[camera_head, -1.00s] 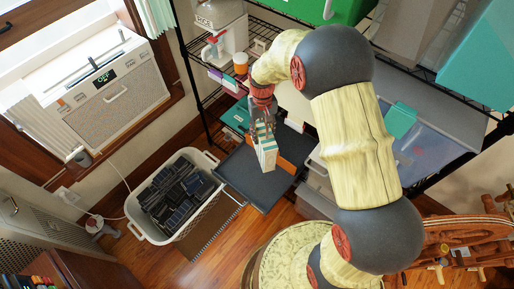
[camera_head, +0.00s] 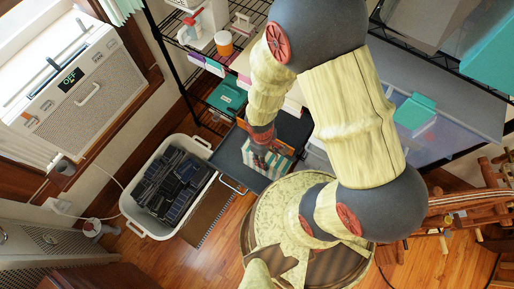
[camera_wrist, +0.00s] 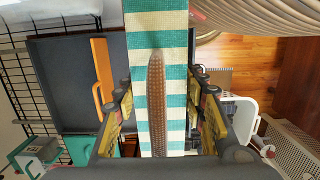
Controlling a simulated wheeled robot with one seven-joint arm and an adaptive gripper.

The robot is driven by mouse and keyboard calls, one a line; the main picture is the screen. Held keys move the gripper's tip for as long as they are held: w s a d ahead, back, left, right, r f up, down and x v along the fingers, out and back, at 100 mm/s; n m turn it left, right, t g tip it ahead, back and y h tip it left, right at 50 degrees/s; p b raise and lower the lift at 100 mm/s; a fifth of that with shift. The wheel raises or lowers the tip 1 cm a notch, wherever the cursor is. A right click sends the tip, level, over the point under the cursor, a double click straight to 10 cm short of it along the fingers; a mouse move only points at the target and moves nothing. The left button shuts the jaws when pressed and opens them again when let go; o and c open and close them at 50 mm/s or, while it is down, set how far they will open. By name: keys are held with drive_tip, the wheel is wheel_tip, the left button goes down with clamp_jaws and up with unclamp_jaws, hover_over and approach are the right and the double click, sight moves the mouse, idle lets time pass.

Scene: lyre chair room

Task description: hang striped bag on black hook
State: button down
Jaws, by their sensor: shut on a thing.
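The striped bag (camera_head: 268,162), with teal and white bands, hangs at the end of my gripper (camera_head: 262,143) in the head view, over the dark tray. In the wrist view the bag (camera_wrist: 160,35) runs up the middle of the picture between the two fingers of my gripper (camera_wrist: 160,90). My gripper is shut on it. A brown textured strip (camera_wrist: 157,105) lies along the bag's striped face. The bag's lower part is partly hidden in the head view. I cannot make out a black hook in either view.
A dark tray (camera_head: 234,160) with an orange bar (camera_wrist: 102,75) lies below. A white basket of dark items (camera_head: 143,214) stands to the left. A wire shelf (camera_head: 168,55) holds bottles and boxes behind. Wood floor shows between.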

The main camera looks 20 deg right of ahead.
drive_tip(key=shift+w, duration=0.15)
drive_tip(key=w+d+f+b, duration=0.2)
drive_tip(key=w+f+b, duration=0.4)
drive_tip(key=w+f, duration=0.6)
drive_tip(key=shift+w+d+f, duration=0.15)
drive_tip(key=shift+w+f, duration=0.15)
drive_tip(key=shift+w, duration=0.55)
drive_tip(key=shift+f, duration=0.2)
drive_tip(key=c, duration=1.1)
unclamp_jaws()
drive_tip(key=shift+c, duration=0.2)
drive_tip(key=shift+o, duration=0.3)
drive_tip(key=shift+r+b, duration=0.1)
drive_tip(key=shift+b, duration=0.2)
